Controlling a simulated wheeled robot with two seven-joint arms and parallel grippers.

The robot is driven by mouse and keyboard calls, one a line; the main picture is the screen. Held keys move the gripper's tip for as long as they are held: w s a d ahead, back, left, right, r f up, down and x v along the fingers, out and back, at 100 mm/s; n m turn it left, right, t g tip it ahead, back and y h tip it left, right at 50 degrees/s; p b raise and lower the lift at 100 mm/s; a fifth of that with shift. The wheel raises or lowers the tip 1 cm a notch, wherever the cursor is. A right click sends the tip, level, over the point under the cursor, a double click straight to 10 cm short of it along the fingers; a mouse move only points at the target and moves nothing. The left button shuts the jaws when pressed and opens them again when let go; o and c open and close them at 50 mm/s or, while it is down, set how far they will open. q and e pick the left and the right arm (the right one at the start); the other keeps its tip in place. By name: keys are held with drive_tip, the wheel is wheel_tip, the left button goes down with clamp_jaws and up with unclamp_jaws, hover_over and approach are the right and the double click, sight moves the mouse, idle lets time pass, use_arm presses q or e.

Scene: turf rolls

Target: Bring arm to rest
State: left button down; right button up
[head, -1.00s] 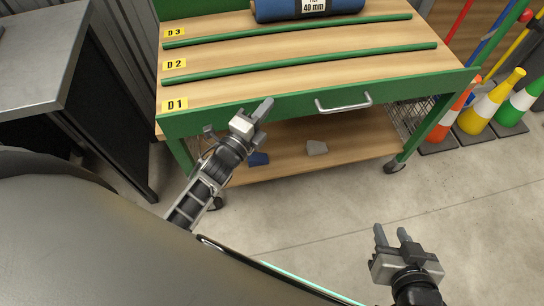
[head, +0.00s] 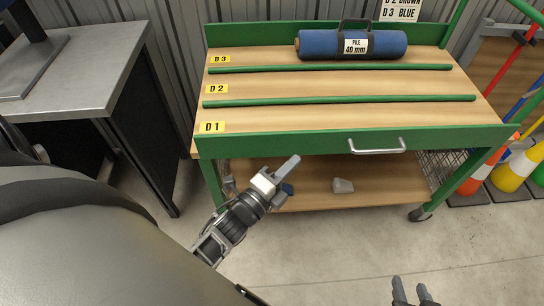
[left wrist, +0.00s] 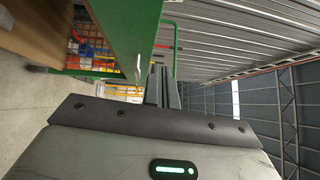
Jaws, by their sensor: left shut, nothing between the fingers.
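My left gripper (head: 291,166) is shut and empty in the head view. It is held in front of the green cart, below the level of its top. The shut fingers also show in the left wrist view (left wrist: 162,88), beside the green cart edge. My right gripper (head: 412,292) shows only its fingertips at the bottom edge of the head view. Its two fingers stand apart with a gap between them, and nothing shows in the gap.
The green cart (head: 300,143) has a wooden top with rows D1, D2 and D3. A blue roll (head: 315,45) lies in row D3. A grey block (head: 343,186) is on the lower shelf. A metal table (head: 85,75) stands left, cones (head: 516,168) right. Floor in front is clear.

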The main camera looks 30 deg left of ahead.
use_arm(q)
drive_tip(key=s, duration=0.4)
drive_tip(key=s+a, duration=0.1)
drive_tip(key=shift+s, duration=0.4)
drive_tip(key=s+d+f+n+g, duration=0.1)
drive_tip(key=n+g, duration=0.3)
drive_tip(key=n, duration=0.5)
drive_tip(key=s+d+f+n+g, duration=0.1)
drive_tip(key=s+d+n+g, duration=0.2)
drive_tip(key=n, duration=0.6)
drive_tip(key=shift+s+d+f+g, duration=0.4)
drive_tip(key=shift+d, duration=0.3)
